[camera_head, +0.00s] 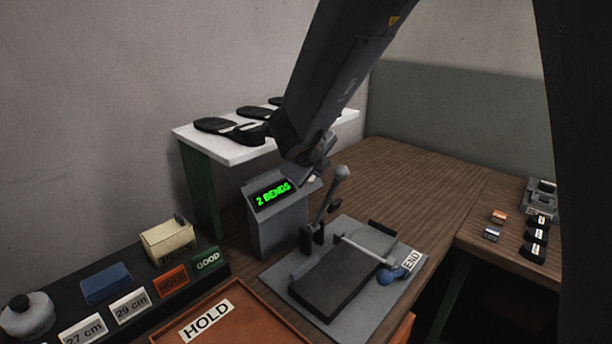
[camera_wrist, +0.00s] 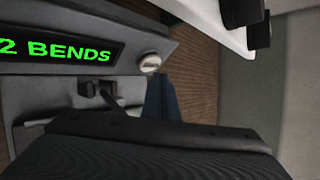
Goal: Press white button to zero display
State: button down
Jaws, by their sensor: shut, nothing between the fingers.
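The grey counter box (camera_head: 278,225) stands on the wooden table, and its green display (camera_head: 273,194) reads "2 BENDS". The display also shows in the wrist view (camera_wrist: 55,51). The white button (camera_wrist: 150,63) is a round knob on the box's top panel, right of the display. My gripper (camera_head: 309,181) is over the right end of the box top and partly covers the button area in the head view. In the wrist view my shut, empty fingers (camera_wrist: 160,80) point at the button, their tips just below it in the picture. I cannot tell whether they touch it.
A lever with a grey ball knob (camera_head: 341,173) stands close right of the box. A bending fixture with a dark plate (camera_head: 335,282) lies in front. Behind is a white shelf (camera_head: 208,145) with black soles. An orange HOLD tray (camera_head: 250,325) is in the foreground.

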jog(key=shift+f, duration=0.1)
dwell(0.6)
jog(key=shift+w+a+f, duration=0.15)
jog(key=shift+w+a, duration=0.05)
jog(key=shift+a, duration=0.05)
jog(key=shift+w+a+f, duration=0.3)
jog(key=shift+f, duration=0.05)
dwell(0.9)
jog(key=shift+s+d+r, duration=0.1)
jog(key=shift+r, duration=0.05)
jog(key=shift+s+d+r+p, duration=0.3)
jog(key=shift+s+d+r, duration=0.1)
jog(key=shift+d+r, duration=0.05)
dwell(0.5)
jog(key=s+d+r+p, duration=0.2)
jog(key=s+r, duration=0.1)
jog(key=shift+d, duration=0.4)
jog(key=shift+w, duration=0.1)
dwell(0.4)
